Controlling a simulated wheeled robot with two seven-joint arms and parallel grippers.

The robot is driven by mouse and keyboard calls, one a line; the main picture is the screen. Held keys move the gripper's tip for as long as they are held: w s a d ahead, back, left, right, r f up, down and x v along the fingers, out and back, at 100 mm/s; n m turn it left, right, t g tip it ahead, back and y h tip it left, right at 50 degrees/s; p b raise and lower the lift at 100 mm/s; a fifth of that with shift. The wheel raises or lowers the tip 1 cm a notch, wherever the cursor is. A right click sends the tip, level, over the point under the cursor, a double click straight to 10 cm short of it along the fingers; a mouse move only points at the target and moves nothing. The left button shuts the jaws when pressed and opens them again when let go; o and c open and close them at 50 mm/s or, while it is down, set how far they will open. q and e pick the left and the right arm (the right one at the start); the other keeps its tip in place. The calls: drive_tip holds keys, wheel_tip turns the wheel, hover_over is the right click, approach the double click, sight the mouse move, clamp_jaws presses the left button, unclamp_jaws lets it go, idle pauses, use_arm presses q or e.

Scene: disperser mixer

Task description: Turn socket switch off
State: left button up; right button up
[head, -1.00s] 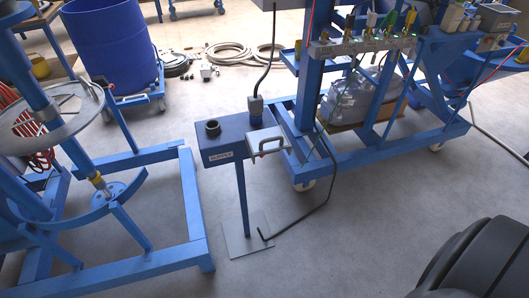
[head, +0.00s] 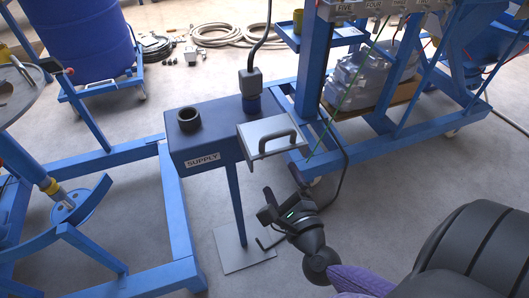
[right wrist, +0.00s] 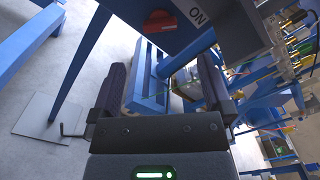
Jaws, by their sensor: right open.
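The blue supply box (head: 215,128) stands on a post, with a "SUPPLY" label on its front. A dark round socket (head: 189,119) and a grey plug (head: 250,88) with a black cable sit on top. A light grey plate with a dark handle (head: 275,140) is at its right side. In the right wrist view a red switch (right wrist: 160,22) shows on the box near an "ON" label (right wrist: 196,14). My right gripper (head: 283,203) is open and empty, below and right of the box, apart from it; its fingers also show in the right wrist view (right wrist: 160,72). My left gripper is out of view.
A blue wheeled frame (head: 390,145) with wrapped goods stands behind on the right. Another blue frame (head: 172,215) is at the left, with a blue barrel (head: 78,40) behind it. Coiled hoses (head: 215,35) lie at the back.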

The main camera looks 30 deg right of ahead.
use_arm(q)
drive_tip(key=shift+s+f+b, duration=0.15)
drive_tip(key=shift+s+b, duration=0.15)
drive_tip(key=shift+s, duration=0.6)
use_arm(e)
drive_tip(key=x, duration=0.7)
drive_tip(key=shift+w, duration=0.35)
drive_tip(key=c, duration=1.3)
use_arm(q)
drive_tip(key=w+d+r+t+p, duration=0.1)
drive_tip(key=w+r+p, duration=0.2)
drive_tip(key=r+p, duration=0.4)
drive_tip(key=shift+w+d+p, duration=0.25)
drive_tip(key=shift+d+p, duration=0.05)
use_arm(e)
drive_tip(key=shift+n, duration=8)
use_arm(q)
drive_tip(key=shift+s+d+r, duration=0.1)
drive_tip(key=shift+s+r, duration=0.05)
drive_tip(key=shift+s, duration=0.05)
